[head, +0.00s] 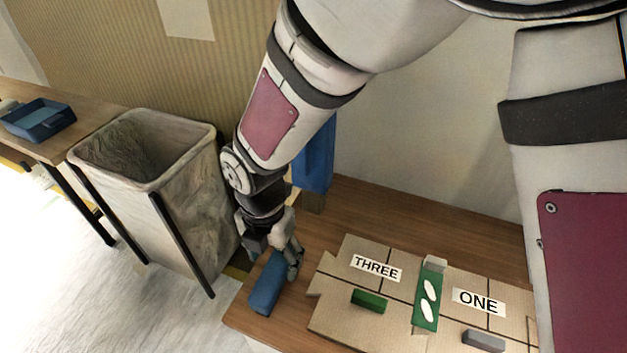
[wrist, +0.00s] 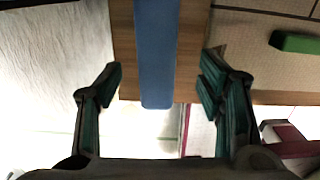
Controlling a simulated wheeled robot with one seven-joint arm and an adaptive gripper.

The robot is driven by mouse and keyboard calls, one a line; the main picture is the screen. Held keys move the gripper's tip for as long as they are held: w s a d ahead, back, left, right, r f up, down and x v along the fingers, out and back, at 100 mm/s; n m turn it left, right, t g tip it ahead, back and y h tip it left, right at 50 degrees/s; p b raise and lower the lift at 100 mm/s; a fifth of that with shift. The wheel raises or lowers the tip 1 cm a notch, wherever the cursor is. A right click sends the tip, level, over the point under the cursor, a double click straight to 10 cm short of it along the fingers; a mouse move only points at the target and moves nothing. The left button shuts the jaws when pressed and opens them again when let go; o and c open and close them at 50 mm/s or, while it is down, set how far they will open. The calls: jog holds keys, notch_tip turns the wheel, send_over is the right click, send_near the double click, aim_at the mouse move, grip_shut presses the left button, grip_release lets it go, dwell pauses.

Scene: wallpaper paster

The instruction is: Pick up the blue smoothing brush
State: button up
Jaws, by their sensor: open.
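The blue smoothing brush (head: 267,285) lies at the left end of the wooden table, near its edge. In the wrist view the brush (wrist: 156,55) runs down from the top of the picture, between the two fingers. My gripper (head: 280,258) is over the brush's far end in the head view. In the wrist view my gripper (wrist: 160,85) is open, with a finger on each side of the brush and a gap visible on both sides. The brush's far end is partly hidden by the gripper in the head view.
A cardboard board (head: 330,312) marked THREE and ONE holds a green block (head: 369,300), a green piece with white ovals (head: 427,300) and a grey block (head: 484,340). A lined bin (head: 190,220) stands left of the table. A blue tray (head: 38,120) sits on another table. Blue cloth (head: 316,160) hangs behind my arm.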

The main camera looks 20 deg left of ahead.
aim_at(273, 270)
jog(key=shift+s+a+f+b, duration=0.1)
jog(key=shift+f+b, duration=0.7)
jog(key=shift+f, duration=0.65)
jog(key=shift+s+a+f+b, duration=0.1)
jog(key=shift+f+b, duration=0.7)
jog(key=shift+f, duration=0.65)
jog(key=shift+w, duration=0.1)
jog(key=shift+r, duration=0.1)
grip_shut()
